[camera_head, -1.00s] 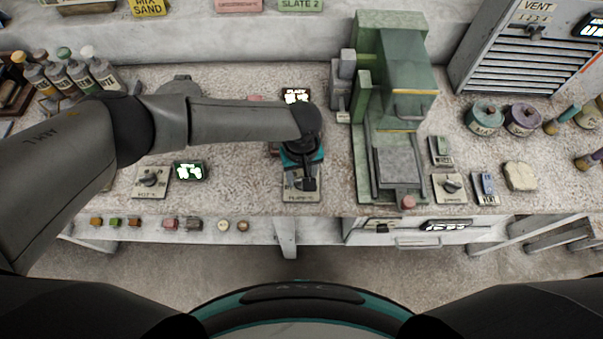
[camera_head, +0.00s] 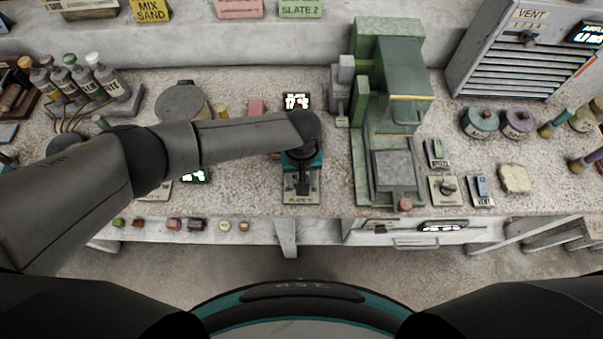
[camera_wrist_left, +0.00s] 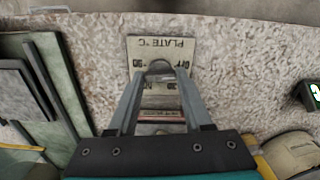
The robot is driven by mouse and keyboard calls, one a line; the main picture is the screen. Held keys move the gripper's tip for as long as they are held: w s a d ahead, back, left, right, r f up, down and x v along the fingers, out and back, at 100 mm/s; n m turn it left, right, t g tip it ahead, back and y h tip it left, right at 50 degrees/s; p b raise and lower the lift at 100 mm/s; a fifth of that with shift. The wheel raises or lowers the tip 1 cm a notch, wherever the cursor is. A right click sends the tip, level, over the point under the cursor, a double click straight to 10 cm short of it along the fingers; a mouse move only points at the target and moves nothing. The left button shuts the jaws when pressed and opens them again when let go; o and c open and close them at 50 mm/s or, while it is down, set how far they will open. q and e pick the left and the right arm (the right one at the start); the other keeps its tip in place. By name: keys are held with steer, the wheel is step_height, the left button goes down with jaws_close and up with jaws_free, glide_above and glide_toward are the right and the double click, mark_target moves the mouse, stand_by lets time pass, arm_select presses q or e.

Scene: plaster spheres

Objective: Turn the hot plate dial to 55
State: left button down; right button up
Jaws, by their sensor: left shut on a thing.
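The dial plate (camera_head: 301,198) lies near the front edge of the bench, left of the green press. In the left wrist view the dial plate (camera_wrist_left: 160,50) appears upside down, lettered "PLATE °C", with "OFF" and numbers around the dial. My left gripper (camera_head: 303,187) reaches down over it in the head view. In the left wrist view my left gripper (camera_wrist_left: 159,72) has its fingertips closed on the dial knob (camera_wrist_left: 158,66). The fingers hide part of the scale, so I cannot read the setting. A lit display (camera_head: 297,102) stands behind the wrist; its digits are unclear.
The green press (camera_head: 402,85) stands close on the right. A round grey lid or disc (camera_head: 182,102) and bottles (camera_head: 88,75) are at the left. Another dial (camera_head: 447,188) and a switch (camera_head: 481,190) sit right of the press. My left forearm crosses the bench's left half.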

arm_select(q)
steer(key=shift+s+r+m+p, duration=0.1)
steer(key=shift+m+p, duration=0.5)
steer(key=shift+p, duration=0.05)
steer(key=shift+m+p, duration=0.35)
steer(key=shift+m, duration=0.45)
steer(key=m, duration=0.4)
steer(key=shift+m+p, duration=0.3)
steer(key=m, duration=1.1)
steer(key=shift+m, duration=0.4)
steer(key=m, duration=0.3)
steer(key=shift+w, duration=0.2)
steer(key=shift+m, duration=1.9)
